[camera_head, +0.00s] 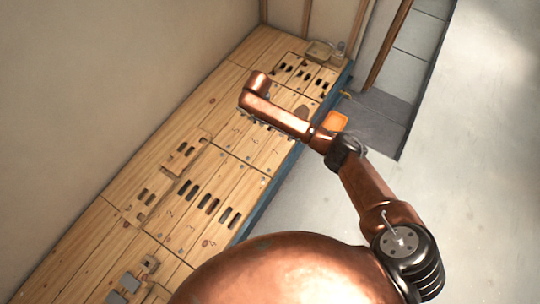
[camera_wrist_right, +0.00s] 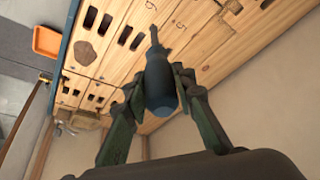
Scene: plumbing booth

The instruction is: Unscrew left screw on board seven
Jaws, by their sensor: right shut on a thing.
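My right gripper (camera_wrist_right: 160,82) is shut on a dark blue tool (camera_wrist_right: 161,92), which looks like a screwdriver with a thick handle. Its narrow tip points toward the wooden boards in the right wrist view; I cannot tell whether it touches them. In the head view my right arm reaches over the boards (camera_head: 215,190), and its links hide the gripper and tool. The boards carry dark slots, small screws and marks too small to read, so I cannot tell which is board seven or its left screw. My left gripper is not in view.
An orange bin (camera_head: 336,121) stands beside the blue edge of the board platform and also shows in the right wrist view (camera_wrist_right: 47,41). Grey fittings (camera_head: 123,288) lie at the near end, and a small tray (camera_head: 320,50) at the far end. A plain wall runs along the left.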

